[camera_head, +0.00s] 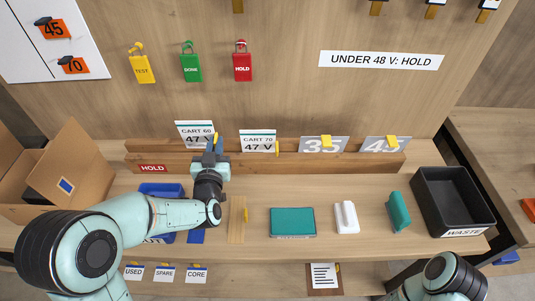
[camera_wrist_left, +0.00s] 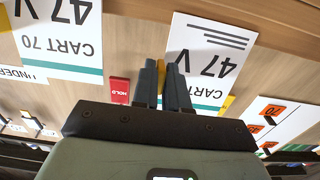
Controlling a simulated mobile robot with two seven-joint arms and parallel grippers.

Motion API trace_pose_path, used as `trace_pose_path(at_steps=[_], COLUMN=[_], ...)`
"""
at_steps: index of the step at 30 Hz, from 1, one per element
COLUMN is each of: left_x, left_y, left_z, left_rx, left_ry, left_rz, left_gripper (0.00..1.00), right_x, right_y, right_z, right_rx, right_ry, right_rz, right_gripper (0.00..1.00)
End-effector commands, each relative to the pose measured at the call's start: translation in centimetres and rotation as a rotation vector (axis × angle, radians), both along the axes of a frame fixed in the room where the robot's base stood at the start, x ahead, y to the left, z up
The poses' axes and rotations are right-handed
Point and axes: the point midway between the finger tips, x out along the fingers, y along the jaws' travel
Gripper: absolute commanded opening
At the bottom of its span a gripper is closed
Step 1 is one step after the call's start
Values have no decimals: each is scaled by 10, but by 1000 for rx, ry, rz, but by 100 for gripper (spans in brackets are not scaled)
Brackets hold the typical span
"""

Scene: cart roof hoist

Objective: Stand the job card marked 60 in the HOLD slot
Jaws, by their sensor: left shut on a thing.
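The job card marked CART 60, 47 V (camera_head: 190,130) is at the left end of the wooden card rack (camera_head: 350,164), tilted slightly. It looks a little higher than its neighbour; I cannot tell whether its lower edge touches the rack. My left gripper (camera_head: 213,147) is shut on it at its yellow tab, on the card's right side. In the left wrist view the fingers (camera_wrist_left: 163,85) close beside the upside-down card (camera_wrist_left: 208,60). The HOLD label (camera_head: 152,168) is on the rack's front rail at the left, below the card. My right gripper is out of view.
A CART 70 card (camera_head: 258,136) and grey 35 (camera_head: 323,145) and 45 (camera_head: 385,145) plates stand along the rack. On the bench are a teal box (camera_head: 292,222), a white block (camera_head: 346,217) and a black WASTE bin (camera_head: 453,185). Tags hang on the wall behind.

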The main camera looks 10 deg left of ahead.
Motion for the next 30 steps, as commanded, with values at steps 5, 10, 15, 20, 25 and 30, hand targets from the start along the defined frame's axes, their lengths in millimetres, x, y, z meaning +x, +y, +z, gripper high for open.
trace_pose_path(at_steps=[5, 10, 15, 20, 25, 30], left_x=[-1, -7, -15, -22, -28, -29], left_y=[0, -2, -3, -5, -7, -7], left_z=[1, 7, 14, 20, 25, 26], left_rx=[0, -2, -2, -1, -1, 0], left_ry=[-1, -1, -1, -2, -2, -1], left_rz=[0, 0, 0, 0, 0, 0], left_gripper=[0, 0, 0, 0, 0, 0], right_x=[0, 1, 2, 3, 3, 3], right_y=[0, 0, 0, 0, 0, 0], right_z=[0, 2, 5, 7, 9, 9], right_rx=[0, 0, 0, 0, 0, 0], right_ry=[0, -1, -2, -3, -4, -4], right_rz=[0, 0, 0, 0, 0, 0], right_gripper=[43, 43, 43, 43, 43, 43])
